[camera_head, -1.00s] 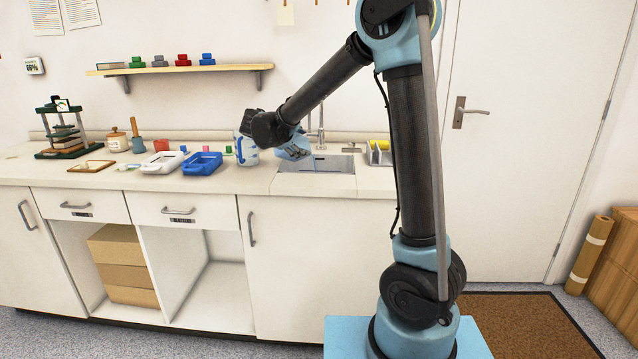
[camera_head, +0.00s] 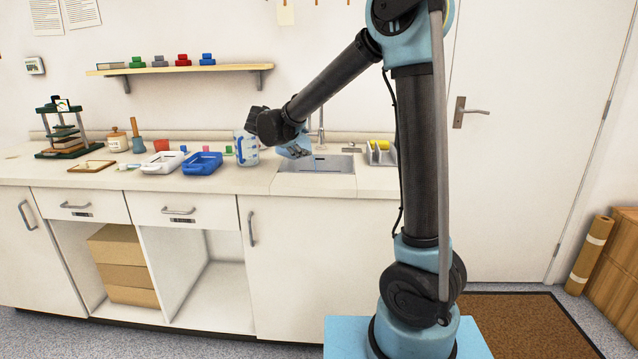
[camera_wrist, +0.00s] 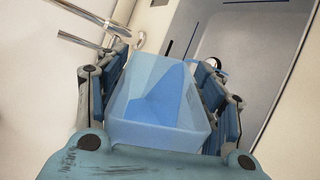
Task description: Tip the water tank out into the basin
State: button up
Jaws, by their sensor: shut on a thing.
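The water tank (camera_wrist: 160,95), a pale blue see-through box, sits between the fingers of my gripper (camera_wrist: 162,85) in the wrist view. The gripper is shut on it, with a finger along each side. Darker blue shows inside the tank; I cannot tell how much of it is water. In the head view my gripper (camera_head: 296,151) is over the left part of the basin (camera_head: 335,162), a steel sink set in the counter. The tank is mostly hidden there behind my wrist and fingers, so its exact tilt is unclear. The basin also shows in the wrist view (camera_wrist: 258,50).
A clear jug with blue marks (camera_head: 245,152) stands close left of my wrist. Left of it are a blue tray (camera_head: 203,165) and a white tray (camera_head: 162,163). A tap (camera_head: 321,127) rises behind the basin, and a rack with a yellow item (camera_head: 381,153) stands to its right.

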jog(key=shift+s+d+r+m+y, duration=0.15)
jog(key=shift+d+m+y, duration=0.2)
jog(key=shift+d, duration=0.25)
jog(key=shift+s+d+r+m+y, duration=0.15)
jog(key=shift+d+m+y, duration=0.15)
jog(key=shift+d, duration=0.25)
dwell(0.6)
jog(key=shift+s+d+m+t+y, duration=0.2)
jog(key=shift+d+m+t+y, duration=0.2)
jog(key=shift+d+m+y, duration=0.25)
dwell(1.2)
